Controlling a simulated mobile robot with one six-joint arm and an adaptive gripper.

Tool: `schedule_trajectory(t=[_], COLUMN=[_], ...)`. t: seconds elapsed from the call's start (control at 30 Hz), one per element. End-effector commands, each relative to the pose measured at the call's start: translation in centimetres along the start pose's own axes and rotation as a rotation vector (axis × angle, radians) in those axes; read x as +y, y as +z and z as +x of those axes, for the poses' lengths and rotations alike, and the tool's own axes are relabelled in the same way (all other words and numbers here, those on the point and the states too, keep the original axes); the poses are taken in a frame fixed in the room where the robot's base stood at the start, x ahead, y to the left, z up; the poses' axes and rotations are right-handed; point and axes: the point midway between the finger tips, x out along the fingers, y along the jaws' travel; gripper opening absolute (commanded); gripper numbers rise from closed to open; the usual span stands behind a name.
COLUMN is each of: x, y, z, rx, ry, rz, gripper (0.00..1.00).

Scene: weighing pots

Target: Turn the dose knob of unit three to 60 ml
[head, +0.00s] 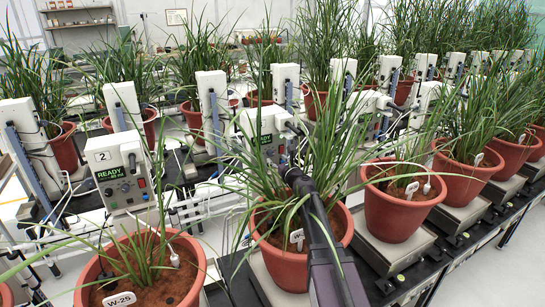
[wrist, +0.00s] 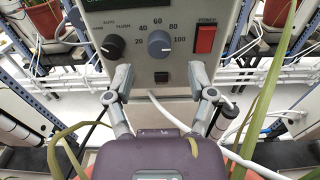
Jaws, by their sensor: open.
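The dose knob (wrist: 159,43) is the larger grey-blue round knob on the grey control unit in the wrist view. Marks 40, 60, 80 and 100 run around it, with 60 above its top. My gripper there is mostly hidden by leaves and my dark arm.
A smaller black selector knob (wrist: 112,47) sits left of the dose knob and a red switch (wrist: 205,39) right. Grass leaves (wrist: 268,90) cross the right side. Unit 2 (head: 125,170) and a terracotta pot (head: 285,262) stand nearby.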

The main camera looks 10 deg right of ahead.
Motion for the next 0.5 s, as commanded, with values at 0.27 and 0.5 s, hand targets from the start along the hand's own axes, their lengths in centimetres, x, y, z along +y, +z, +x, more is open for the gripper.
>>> schedule_trajectory(t=[0.27,0.5], x=[0.0,0.0], y=[0.0,0.0], z=[3.2,3.8], rx=[0.0,0.0], ry=[0.001,0.0], rz=[0.0,0.0], gripper=[0.71,0.71])
